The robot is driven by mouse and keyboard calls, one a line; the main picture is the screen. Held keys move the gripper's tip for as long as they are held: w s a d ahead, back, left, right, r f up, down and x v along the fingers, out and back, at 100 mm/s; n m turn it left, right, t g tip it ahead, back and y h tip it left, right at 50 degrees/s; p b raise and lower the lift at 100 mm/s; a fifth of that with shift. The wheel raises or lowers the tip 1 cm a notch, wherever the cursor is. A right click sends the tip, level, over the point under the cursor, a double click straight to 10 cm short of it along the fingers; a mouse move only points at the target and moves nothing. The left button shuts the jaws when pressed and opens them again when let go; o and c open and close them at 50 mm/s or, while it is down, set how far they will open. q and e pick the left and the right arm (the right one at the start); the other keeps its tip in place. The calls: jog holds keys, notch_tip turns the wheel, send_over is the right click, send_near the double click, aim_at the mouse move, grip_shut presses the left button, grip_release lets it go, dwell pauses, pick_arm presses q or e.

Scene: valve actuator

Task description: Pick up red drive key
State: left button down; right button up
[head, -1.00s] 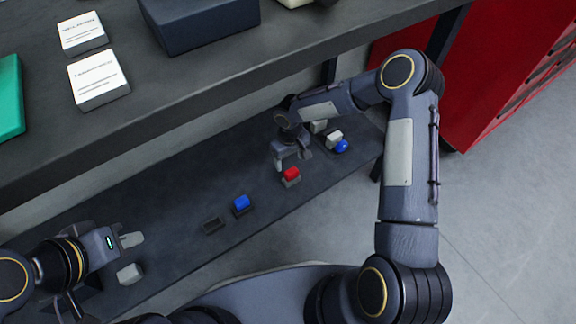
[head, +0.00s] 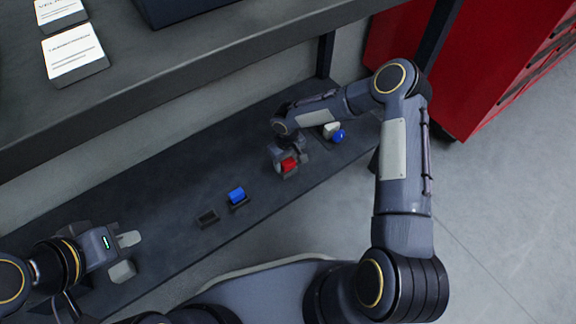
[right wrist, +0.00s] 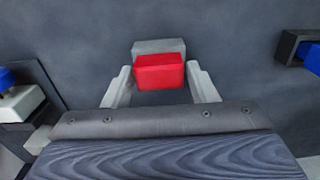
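The red drive key (head: 288,165) sits in a small grey holder on the lower shelf; in the right wrist view the key (right wrist: 160,72) is a red block in front of the grey holder (right wrist: 158,47). My right gripper (head: 288,160) is at the key. In the right wrist view its two pale fingers (right wrist: 162,86) stand either side of the key, with gaps visible on both sides. My left gripper (head: 125,254) is open and empty over the left part of the shelf.
A blue block (head: 237,195) in a holder and an empty dark holder (head: 207,218) lie left of the red key. A white and blue piece (head: 337,136) stands to the right. The upper bench (head: 180,95) overhangs behind; a red cabinet (head: 490,60) is at right.

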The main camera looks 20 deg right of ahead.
aim_at(287, 162)
jog(key=c, duration=0.8)
jog(key=shift+r, duration=0.15)
jog(key=shift+c, duration=0.2)
jog(key=shift+r, duration=0.25)
jog(key=r+p, duration=0.1)
jog(key=r, duration=0.1)
jog(key=r+p, duration=0.1)
jog(key=shift+s+r, duration=0.4)
jog(key=s+a+r+p, duration=0.2)
jog(key=s+r, duration=0.6)
jog(key=s, duration=0.5)
jog(key=shift+a+r+p, duration=0.2)
jog(key=shift+a+p, duration=0.05)
jog(key=shift+p, duration=0.45)
